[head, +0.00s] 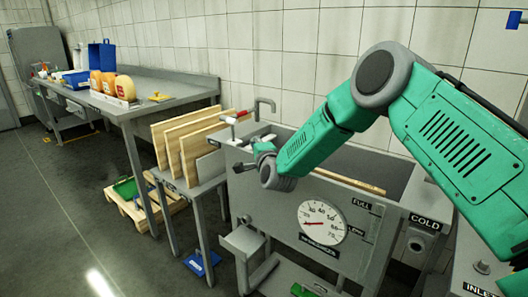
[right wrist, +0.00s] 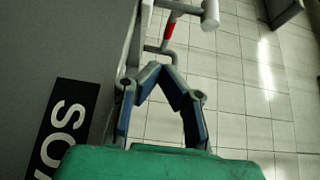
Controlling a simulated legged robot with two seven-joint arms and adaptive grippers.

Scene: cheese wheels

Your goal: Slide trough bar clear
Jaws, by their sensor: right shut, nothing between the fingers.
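The grey trough (head: 285,222) with a round dial (head: 321,222) stands at centre right. A tan wooden strip (head: 350,182) shows along its top, partly hidden by my right arm. A grey bar with a red part (head: 238,117) is at the trough's far left corner; what looks like the same bar (right wrist: 169,27) is beyond my fingertips in the right wrist view. I cannot tell which piece is the trough bar. My right gripper (head: 264,148) is at the trough's left end, its fingers (right wrist: 161,72) shut and empty, apart from the bar. My left gripper is not in view.
A small table with upright wooden boards (head: 188,140) stands left of the trough. A long metal table (head: 150,84) behind carries orange-and-white wheels (head: 125,88) and a blue case (head: 102,55). A grey tap (head: 264,103) rises by the wall.

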